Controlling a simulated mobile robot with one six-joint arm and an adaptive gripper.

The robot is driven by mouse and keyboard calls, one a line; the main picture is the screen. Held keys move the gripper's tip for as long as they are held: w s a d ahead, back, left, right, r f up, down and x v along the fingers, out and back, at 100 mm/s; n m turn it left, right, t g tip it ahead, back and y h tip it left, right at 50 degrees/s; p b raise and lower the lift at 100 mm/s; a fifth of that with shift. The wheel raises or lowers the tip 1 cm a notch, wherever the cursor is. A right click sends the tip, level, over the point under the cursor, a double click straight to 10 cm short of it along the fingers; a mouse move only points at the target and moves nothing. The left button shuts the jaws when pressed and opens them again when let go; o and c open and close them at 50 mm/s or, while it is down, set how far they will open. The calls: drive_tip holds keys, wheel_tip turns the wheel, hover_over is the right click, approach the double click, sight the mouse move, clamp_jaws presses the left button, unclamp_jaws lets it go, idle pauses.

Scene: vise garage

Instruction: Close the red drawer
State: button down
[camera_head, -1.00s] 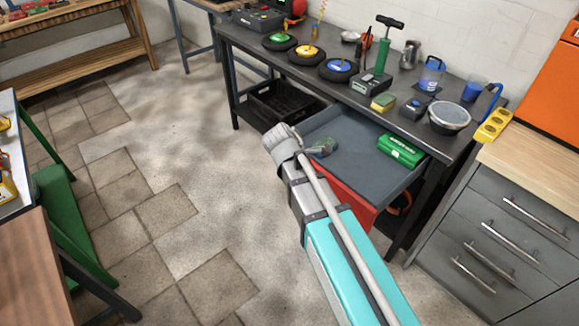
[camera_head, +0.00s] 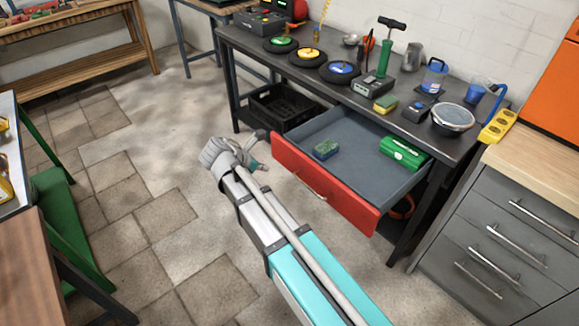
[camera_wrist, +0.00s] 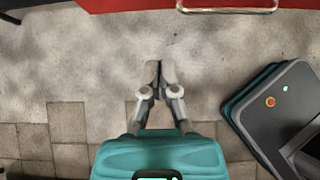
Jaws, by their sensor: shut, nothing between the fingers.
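The red drawer (camera_head: 345,205) is pulled out from under the dark workbench, its tray open to view. In the wrist view, the red front (camera_wrist: 120,5) and handle (camera_wrist: 228,11) cross the top edge. My gripper (camera_wrist: 160,66) is shut and empty, over the floor and apart from the drawer front. In the head view, my wrist is left of the drawer front and partly hides the gripper.
The workbench top (camera_head: 300,76) carries several discs, tools and tubs. A black crate (camera_head: 283,106) sits on its lower shelf. A grey cabinet (camera_head: 490,240) stands to the right. A green stool (camera_head: 65,215) and tables are at the left. Floor between is clear.

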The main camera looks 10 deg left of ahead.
drive_tip(key=shift+w+f, duration=0.1)
drive_tip(key=b, duration=0.7)
approach(295, 167)
drive_tip(key=shift+x, duration=3.45)
drive_tip(key=shift+d, duration=0.1)
